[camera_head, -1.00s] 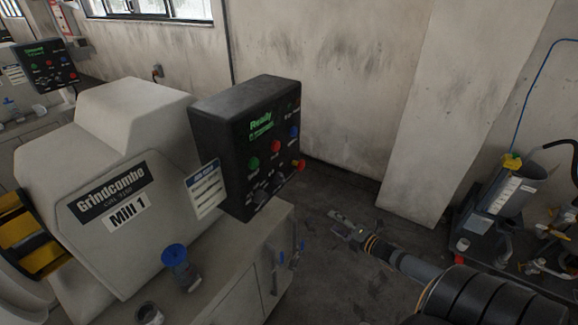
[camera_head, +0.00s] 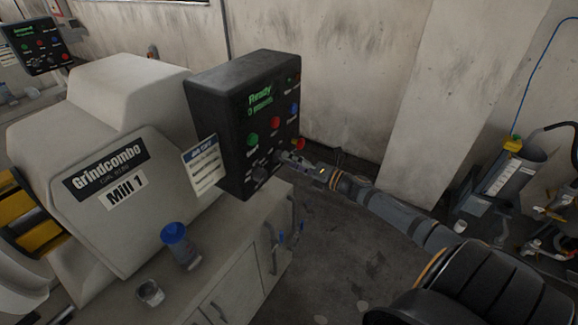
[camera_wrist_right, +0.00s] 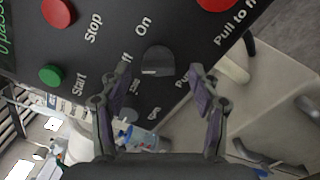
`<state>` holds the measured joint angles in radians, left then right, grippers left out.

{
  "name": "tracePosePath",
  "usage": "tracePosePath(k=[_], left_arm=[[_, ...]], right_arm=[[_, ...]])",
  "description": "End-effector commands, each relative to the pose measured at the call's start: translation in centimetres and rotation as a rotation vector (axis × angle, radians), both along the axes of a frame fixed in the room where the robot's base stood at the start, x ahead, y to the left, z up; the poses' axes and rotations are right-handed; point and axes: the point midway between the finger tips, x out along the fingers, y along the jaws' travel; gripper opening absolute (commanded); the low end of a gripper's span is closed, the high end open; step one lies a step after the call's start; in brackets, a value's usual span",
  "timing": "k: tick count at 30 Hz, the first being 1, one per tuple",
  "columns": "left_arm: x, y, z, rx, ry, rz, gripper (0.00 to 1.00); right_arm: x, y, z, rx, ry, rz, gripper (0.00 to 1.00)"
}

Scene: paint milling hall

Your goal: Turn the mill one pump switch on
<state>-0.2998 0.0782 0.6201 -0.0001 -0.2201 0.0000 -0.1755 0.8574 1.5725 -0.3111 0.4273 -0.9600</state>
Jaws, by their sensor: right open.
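The black control box (camera_head: 222,120) of the machine labelled Mill 1 (camera_head: 123,193) faces right, with a green "Ready" display. A dark rotary switch (camera_wrist_right: 157,62) with an "On" label beside it shows in the right wrist view; a label beginning "Pu" is partly hidden by a finger. My right gripper (camera_head: 284,162) is at the lower part of the panel. In the wrist view its open fingers (camera_wrist_right: 159,80) are either side of the switch, with no clear contact. Its tips hide part of the panel in the head view. My left gripper is not in view.
A green Start button (camera_wrist_right: 51,76), a red Stop button (camera_wrist_right: 58,12) and a red pull knob (camera_head: 299,144) are close to the gripper. A second dark knob (camera_head: 260,174) is lower left.

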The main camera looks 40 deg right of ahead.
Motion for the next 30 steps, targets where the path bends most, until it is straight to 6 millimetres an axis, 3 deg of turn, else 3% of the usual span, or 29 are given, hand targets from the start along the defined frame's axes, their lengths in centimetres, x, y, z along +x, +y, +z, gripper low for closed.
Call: tracePosePath(k=[6, 15, 27, 30], left_arm=[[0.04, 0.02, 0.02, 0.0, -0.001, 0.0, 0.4], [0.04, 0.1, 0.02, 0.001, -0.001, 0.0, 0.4], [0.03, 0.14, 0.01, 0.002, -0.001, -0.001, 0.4], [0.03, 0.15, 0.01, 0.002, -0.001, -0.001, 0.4]], right_arm=[[1.28, 0.54, 0.19, 0.0, 0.0, -0.001, 0.62], [1.41, 0.62, 0.11, -0.001, 0.002, 0.0, 0.62], [1.39, 0.62, 0.11, -0.001, 0.002, 0.0, 0.09], [1.39, 0.61, 0.1, 0.0, 0.002, 0.0, 0.08]])
